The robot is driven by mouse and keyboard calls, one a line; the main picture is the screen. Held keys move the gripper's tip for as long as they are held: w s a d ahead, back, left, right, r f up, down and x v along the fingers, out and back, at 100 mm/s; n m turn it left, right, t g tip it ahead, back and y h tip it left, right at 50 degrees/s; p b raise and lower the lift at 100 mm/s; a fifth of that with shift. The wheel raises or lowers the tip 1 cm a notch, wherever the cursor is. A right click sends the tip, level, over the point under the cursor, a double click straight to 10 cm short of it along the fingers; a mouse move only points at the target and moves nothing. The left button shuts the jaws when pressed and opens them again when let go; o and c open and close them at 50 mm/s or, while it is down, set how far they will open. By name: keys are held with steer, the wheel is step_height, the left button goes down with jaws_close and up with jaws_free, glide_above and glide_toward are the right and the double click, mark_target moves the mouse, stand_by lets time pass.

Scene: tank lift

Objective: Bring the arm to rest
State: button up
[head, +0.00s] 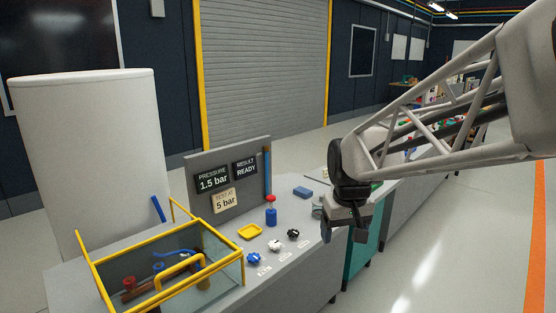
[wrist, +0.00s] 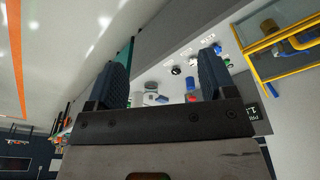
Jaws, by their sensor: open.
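My arm reaches in from the right in the head view. My gripper (head: 343,236) hangs at its end, fingers downward, in front of the bench's right part. In the wrist view my gripper (wrist: 163,62) has its two dark ribbed fingers wide apart, with nothing between them. The glass tank (head: 244,268) with yellow edges and a yellow handle stands at the bench's left end, well apart from my gripper. Pipe pieces, one red-brown and one blue, show inside it. Part of the tank's yellow frame (wrist: 285,37) also shows in the wrist view.
A grey panel (head: 228,160) reads pressure 1.5 bar, result ready, test at 5 bar. The floor at right is clear.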

steer(key=s+d+f+m, duration=0.1)
steer(key=s+d, duration=0.1)
steer(key=s, duration=0.9)
steer(key=s+d+f+m, duration=0.1)
steer(key=s, duration=1)
steer(key=shift+s+d+f+t, duration=0.4)
